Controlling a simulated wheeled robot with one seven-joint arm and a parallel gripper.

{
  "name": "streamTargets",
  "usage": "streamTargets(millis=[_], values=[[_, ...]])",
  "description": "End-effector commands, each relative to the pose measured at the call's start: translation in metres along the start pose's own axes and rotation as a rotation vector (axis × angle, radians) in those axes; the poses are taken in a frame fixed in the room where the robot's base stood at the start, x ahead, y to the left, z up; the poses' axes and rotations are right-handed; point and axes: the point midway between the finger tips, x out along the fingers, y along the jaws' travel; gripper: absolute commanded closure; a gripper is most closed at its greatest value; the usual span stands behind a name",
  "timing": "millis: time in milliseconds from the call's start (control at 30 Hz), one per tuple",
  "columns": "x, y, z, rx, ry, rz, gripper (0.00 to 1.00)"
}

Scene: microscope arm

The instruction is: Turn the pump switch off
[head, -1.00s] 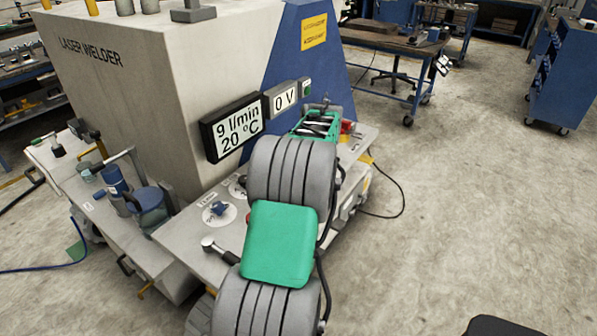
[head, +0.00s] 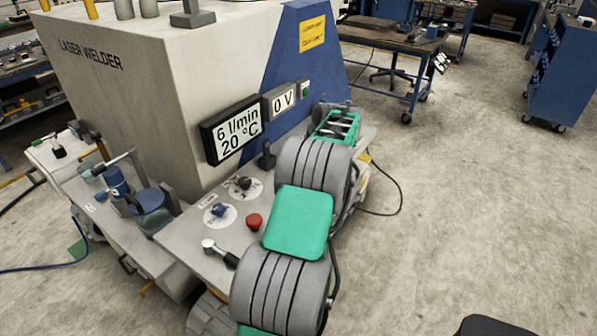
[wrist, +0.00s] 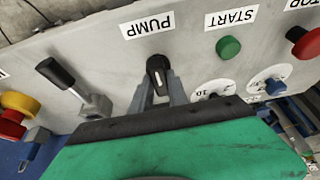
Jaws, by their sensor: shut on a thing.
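In the head view my arm hides the switch and the fingertips. A display (head: 232,128) on the laser welder reads 6 l/min and 20 °C.
A green START button (wrist: 228,47) and a red STOP button (wrist: 305,42) are right of the switch. A lever (wrist: 60,80) and a red-and-yellow knob (wrist: 16,112) are left. A smaller display (head: 281,102) reads 0 V. The floor at right is open.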

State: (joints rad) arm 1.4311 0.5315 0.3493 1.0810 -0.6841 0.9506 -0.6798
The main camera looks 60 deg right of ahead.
Motion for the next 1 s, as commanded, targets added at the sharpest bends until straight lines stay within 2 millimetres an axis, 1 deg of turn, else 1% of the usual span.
streamTargets(millis=[300,333,567,767,867,967,1000], values=[[-0.001,0.000,-0.001,-0.004,0.001,0.001,1.00],[-0.001,0.000,-0.001,-0.004,0.001,0.001,0.78],[0.000,0.000,0.000,-0.002,0.001,0.001,0.59],[0.000,0.000,0.000,-0.002,0.000,0.000,0.58],[-0.003,0.000,0.000,-0.002,0.001,0.001,0.58],[-0.017,0.002,0.000,-0.001,0.002,0.005,0.58],[-0.026,0.002,0.000,-0.002,0.002,0.005,0.58]])
